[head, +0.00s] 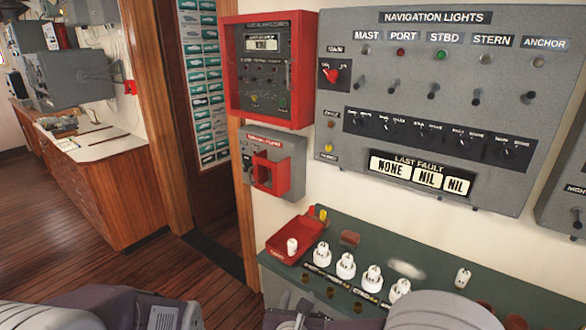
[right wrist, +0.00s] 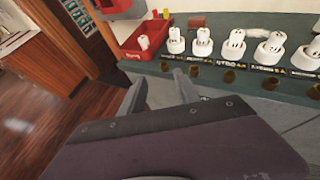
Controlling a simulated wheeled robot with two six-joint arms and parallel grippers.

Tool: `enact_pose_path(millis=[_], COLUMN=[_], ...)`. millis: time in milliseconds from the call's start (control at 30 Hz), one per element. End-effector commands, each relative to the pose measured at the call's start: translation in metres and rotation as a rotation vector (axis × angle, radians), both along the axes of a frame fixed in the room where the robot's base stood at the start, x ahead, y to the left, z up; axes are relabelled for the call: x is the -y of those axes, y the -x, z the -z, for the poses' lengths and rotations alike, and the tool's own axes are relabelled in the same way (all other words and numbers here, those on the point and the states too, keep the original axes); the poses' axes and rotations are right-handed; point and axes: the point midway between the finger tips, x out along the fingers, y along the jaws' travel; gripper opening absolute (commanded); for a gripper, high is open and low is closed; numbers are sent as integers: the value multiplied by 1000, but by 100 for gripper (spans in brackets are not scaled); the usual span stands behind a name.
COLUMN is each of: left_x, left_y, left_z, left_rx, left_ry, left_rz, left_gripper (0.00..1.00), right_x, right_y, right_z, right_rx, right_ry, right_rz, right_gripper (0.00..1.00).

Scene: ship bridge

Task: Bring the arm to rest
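My right gripper (head: 294,303) shows at the bottom of the head view, low in front of the green shelf. In the right wrist view its two fingers (right wrist: 160,80) stand apart with nothing between them. The fingers are clear of the red tray and the white plugs as far as I can see. Purple-grey parts of my arms fill the bottom edge of the head view. No fingers of my left gripper can be made out there.
The green shelf (head: 459,302) holds a red tray (head: 276,255) with a white plug (head: 292,246) in it, and a row of white plugs (head: 346,266). Above are the navigation lights panel (head: 350,180) and a red-framed box (head: 232,65). Open floor (head: 60,240) lies left.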

Motion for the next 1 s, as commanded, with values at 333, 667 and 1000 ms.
enact_pose_path(millis=[333,667,1000], left_x=[0,0,0], left_y=[0,0,0], left_z=[0,0,0], left_rx=[0,0,0], left_ry=[0,0,0], left_rz=[0,0,0], left_gripper=[36,36,36], right_x=[111,271,184], right_y=[-27,76,131], right_z=[-8,48,103], right_rx=[1,-125,3], right_ry=[-55,-517,-1590], right_rz=[336,1289,2355], right_gripper=[38,38,38])
